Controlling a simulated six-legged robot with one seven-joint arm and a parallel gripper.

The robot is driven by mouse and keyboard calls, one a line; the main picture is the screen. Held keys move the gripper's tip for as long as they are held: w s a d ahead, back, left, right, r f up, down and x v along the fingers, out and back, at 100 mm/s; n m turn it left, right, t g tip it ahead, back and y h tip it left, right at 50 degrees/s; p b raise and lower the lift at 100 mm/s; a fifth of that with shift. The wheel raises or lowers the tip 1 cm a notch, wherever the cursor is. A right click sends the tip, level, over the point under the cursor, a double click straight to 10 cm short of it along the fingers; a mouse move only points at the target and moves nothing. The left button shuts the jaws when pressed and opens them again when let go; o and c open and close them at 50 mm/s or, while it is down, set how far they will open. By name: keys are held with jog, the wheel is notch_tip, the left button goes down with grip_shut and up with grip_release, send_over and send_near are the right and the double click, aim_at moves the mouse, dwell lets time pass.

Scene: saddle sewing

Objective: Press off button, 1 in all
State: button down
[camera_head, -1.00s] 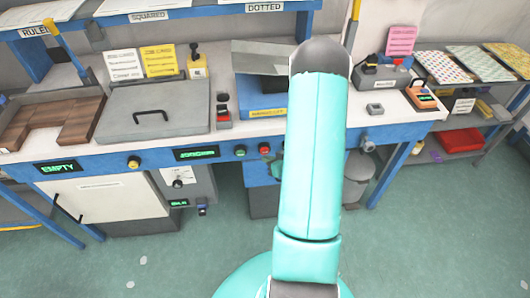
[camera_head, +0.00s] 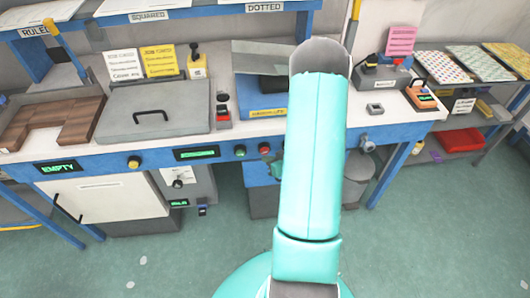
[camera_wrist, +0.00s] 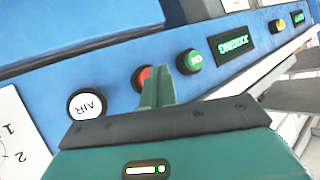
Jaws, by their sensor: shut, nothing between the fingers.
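The red button (camera_wrist: 144,76) is on the blue panel in the wrist view, partly hidden behind my gripper (camera_wrist: 161,72). Its label is not visible; it sits next to the green button (camera_wrist: 189,62) marked ON. My gripper is shut and empty, its fingertips in front of the red button. I cannot tell whether they touch it. In the head view the red button (camera_head: 264,148) shows on the bench front, right of the green button (camera_head: 240,150). My arm hides most of my gripper there.
A white AIR button (camera_wrist: 86,104) is left of the red one in the wrist view. A lit green display (camera_wrist: 233,43) and a yellow button (camera_wrist: 279,25) are to the right. A grey lidded box (camera_head: 153,121) and wooden blocks (camera_head: 52,122) stand on the bench.

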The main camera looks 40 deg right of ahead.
jog(key=shift+w+d, duration=0.25)
jog(key=shift+w, duration=0.1)
jog(key=shift+w+d, duration=0.3)
jog(key=shift+w, duration=0.15)
dwell(1.1)
jog(key=shift+s+a, duration=0.55)
jog(key=shift+s, duration=0.25)
jog(key=s+a, duration=0.2)
jog(key=s, duration=0.2)
jog(key=shift+s+a, duration=0.1)
jog(key=shift+a, duration=0.3)
dwell(0.9)
